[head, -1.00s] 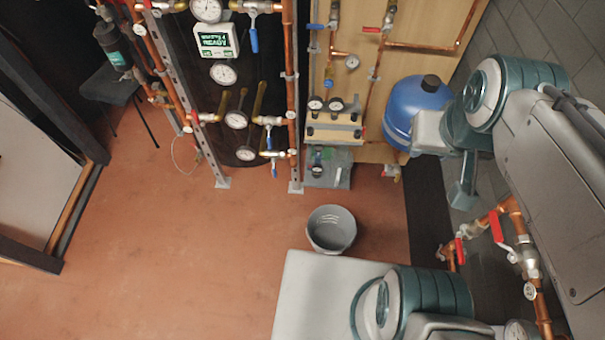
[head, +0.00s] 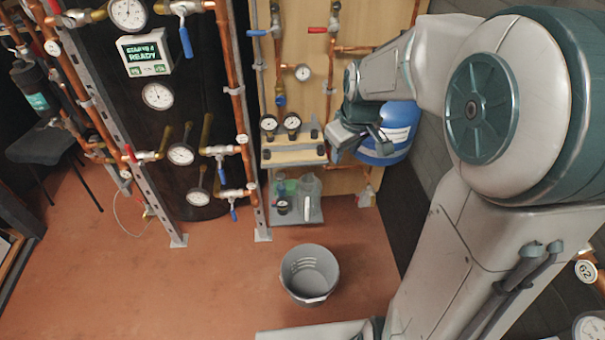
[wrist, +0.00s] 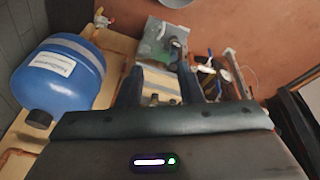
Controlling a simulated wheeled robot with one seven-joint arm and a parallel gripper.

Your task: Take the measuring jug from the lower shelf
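A clear measuring jug (head: 308,187) stands on the grey lower shelf (head: 296,218), at its right side in the head view. A dark round gauge and a greenish container (head: 290,186) are beside it on the left. In the wrist view the lower shelf (wrist: 148,50) shows beyond my fingers; the jug's outline there is hard to make out. My gripper (head: 336,143) is above and to the right of the jug, near the upper shelf and in front of the blue tank. In the wrist view my gripper's fingers (wrist: 160,80) are apart with nothing held between them.
The wooden upper shelf (head: 293,156) with two gauges (head: 292,121) is above the jug. A blue tank (head: 390,140) is close to my gripper on the right. Copper pipes with valves (head: 240,120) stand to the left. A grey bucket (head: 309,274) is on open floor in front.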

